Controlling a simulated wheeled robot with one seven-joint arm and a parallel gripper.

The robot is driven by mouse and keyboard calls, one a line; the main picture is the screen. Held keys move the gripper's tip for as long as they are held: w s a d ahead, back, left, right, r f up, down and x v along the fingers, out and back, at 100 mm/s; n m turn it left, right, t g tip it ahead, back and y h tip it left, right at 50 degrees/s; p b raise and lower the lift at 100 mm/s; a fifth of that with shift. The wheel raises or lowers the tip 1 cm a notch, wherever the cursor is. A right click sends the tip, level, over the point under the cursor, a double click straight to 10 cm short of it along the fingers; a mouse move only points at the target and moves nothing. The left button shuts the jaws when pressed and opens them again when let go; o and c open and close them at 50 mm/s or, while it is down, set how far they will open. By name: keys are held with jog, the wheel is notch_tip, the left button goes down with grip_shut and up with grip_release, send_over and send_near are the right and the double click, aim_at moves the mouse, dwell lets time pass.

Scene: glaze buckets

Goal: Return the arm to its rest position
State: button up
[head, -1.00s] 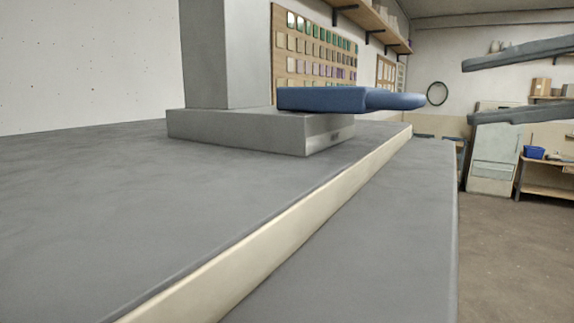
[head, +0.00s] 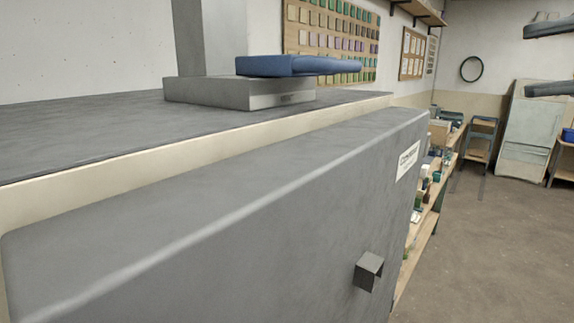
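My gripper (head: 526,60) shows at the upper right edge of the head view as two dark grey fingers, one above the other. They are apart with a clear gap between them, and nothing is held there. The rest of my arm is out of view to the right. The fingers touch nothing that I can see.
A large grey box-like unit (head: 235,200) with a cream strip (head: 200,145) fills the left and front. On its top stand a grey block (head: 215,92) and post with a blue flat bar (head: 295,66). A dark knob (head: 368,270) juts from its front. Open floor (head: 490,260) lies right.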

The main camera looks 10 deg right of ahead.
notch_tip(320, 180, up, 8)
jog(key=w+d+m+t+y, duration=0.1)
jog(key=w+d+m+t, duration=0.15)
jog(key=m+t, duration=0.3)
jog(key=w+d+f+m+t+h, duration=0.35)
jog(key=d+m+t, duration=0.25)
jog(key=d+m, duration=0.3)
notch_tip(320, 180, down, 22)
jog(key=d+m+t+h, duration=0.1)
jog(key=d+m+h, duration=0.2)
jog(key=m+h, duration=1.25)
jog(key=s+a+f+m+g, duration=0.1)
jog(key=s+a+f, duration=0.4)
jog(key=f, duration=0.5)
jog(key=s+a+f+m+g, duration=0.1)
jog(key=s+a+f+g, duration=0.1)
jog(key=s+a+f, duration=0.5)
jog(key=s+a+f+n+g+y, duration=0.2)
jog(key=s+a+f, duration=0.3)
jog(key=s+f, duration=0.3)
jog(key=s+a+f+n+g+y, duration=0.3)
jog(key=s+a+f+y, duration=0.1)
jog(key=s+f, duration=0.5)
jog(key=shift+s+a+f+g+y, duration=0.25)
jog(key=shift+s+a+g+y, duration=0.2)
jog(key=shift+s, duration=0.7)
